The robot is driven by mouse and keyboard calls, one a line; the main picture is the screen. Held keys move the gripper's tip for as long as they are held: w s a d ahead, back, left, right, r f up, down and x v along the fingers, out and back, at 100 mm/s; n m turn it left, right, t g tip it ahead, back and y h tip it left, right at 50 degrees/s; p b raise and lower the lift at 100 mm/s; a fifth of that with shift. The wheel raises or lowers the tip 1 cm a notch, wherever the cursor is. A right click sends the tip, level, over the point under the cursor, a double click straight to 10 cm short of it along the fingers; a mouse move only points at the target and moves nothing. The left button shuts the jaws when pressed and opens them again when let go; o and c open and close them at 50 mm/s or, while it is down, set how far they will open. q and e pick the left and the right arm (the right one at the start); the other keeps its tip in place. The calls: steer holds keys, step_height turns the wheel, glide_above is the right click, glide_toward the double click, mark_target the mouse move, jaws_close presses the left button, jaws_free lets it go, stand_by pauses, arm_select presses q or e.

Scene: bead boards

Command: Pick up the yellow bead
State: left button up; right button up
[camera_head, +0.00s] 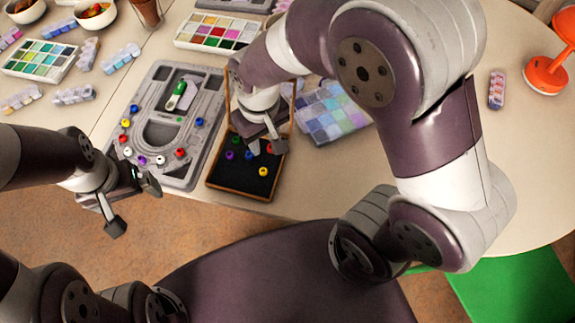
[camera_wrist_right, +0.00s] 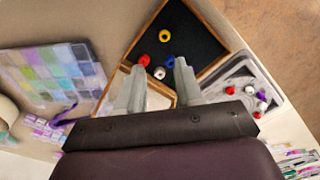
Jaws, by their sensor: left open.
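A yellow bead (camera_head: 263,171) lies on the black mat of a wooden-rimmed tray (camera_head: 238,193), near its front right corner. It also shows in the right wrist view (camera_wrist_right: 164,36), beyond my right fingertips and apart from them. My right gripper (camera_head: 266,147) is over the tray, open, with its fingers spread (camera_wrist_right: 159,66). My left gripper (camera_head: 132,207) is open and empty, off the table's front edge.
A grey bead board (camera_head: 202,150) left of the tray holds several beads, including another yellow one (camera_head: 135,108). A purple bead (camera_head: 230,155) is in the tray. A pastel bead case (camera_head: 330,112) stands to the right. The table's right side (camera_head: 540,150) is mostly clear.

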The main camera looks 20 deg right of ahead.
mark_target(263, 167)
steer(key=f, duration=0.3)
steer(key=f+b, duration=0.1)
steer(key=f, duration=0.3)
steer(key=a+f, duration=0.1)
steer(key=f, duration=0.3)
steer(key=shift+f+b, duration=0.15)
steer(key=shift+b, duration=0.25)
steer(key=shift+a+f, duration=0.15)
steer(key=shift+f, duration=0.2)
arm_select(q)
steer(key=shift+a+f, duration=0.25)
steer(key=shift+f, duration=0.25)
steer(key=shift+a+f, duration=0.25)
steer(key=shift+f, duration=0.25)
arm_select(e)
steer(key=shift+c, duration=1.2)
jaws_close()
